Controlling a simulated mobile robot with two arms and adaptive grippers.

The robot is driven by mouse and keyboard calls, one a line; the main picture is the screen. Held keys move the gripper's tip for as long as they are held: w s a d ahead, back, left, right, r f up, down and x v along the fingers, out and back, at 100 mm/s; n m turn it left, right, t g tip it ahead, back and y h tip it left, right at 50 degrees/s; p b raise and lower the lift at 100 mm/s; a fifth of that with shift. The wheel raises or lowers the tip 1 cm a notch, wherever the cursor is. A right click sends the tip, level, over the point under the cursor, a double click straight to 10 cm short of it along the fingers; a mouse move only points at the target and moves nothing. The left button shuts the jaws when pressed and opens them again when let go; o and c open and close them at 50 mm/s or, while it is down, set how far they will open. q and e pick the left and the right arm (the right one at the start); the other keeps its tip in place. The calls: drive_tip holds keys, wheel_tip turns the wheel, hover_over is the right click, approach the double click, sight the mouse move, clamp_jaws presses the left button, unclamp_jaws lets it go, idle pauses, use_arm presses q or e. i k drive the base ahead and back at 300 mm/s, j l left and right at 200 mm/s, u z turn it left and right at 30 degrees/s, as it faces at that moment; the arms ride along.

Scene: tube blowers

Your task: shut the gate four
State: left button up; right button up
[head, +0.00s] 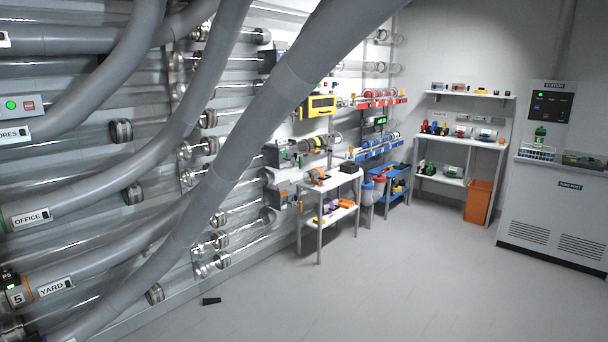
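No part labelled gate four can be made out. On the left, large grey tubes carry labels: OFFICE (31,218), YARD (55,287) and a cut-off one ending in ORES (14,134). An orange and grey plate with the number 5 (18,298) sits beside the YARD label at the left edge. Neither of my grippers shows in the head view.
Clear tubes with dark collars (121,131) line the wall. A white table (324,188) and a blue cart (381,170) stand along it. An orange bin (478,202) and a grey cabinet (553,215) are at right. A small black object (211,301) lies on the otherwise clear floor.

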sight(293, 161)
drive_tip(key=i+z, duration=0.1)
drive_tip(key=z, duration=0.75)
drive_tip(key=i+j+z, duration=0.1)
drive_tip(key=z, duration=0.3)
drive_tip(key=j+z, duration=0.1)
drive_tip(key=z, duration=0.3)
drive_tip(key=i+j+z, duration=0.1)
drive_tip(key=z, duration=0.3)
drive_tip(key=j+z, duration=0.35)
drive_tip(key=i+j+z, duration=0.1)
drive_tip(key=z, duration=0.3)
drive_tip(key=j+z, duration=0.3)
drive_tip(key=j, duration=0.4)
drive_tip(key=j+z, duration=0.35)
drive_tip(key=j, duration=0.4)
drive_tip(key=k+j+z, duration=0.15)
drive_tip(key=j+z, duration=0.15)
drive_tip(key=j, duration=0.4)
drive_tip(key=i+j, duration=0.1)
drive_tip(key=j, duration=0.85)
drive_tip(key=i+j, duration=0.15)
drive_tip(key=j, duration=0.3)
drive_tip(key=k+j+u, duration=0.1)
drive_tip(key=j+u, duration=1.15)
drive_tip(key=u, duration=0.15)
drive_tip(key=i+j+u, duration=0.15)
drive_tip(key=j+u, duration=0.3)
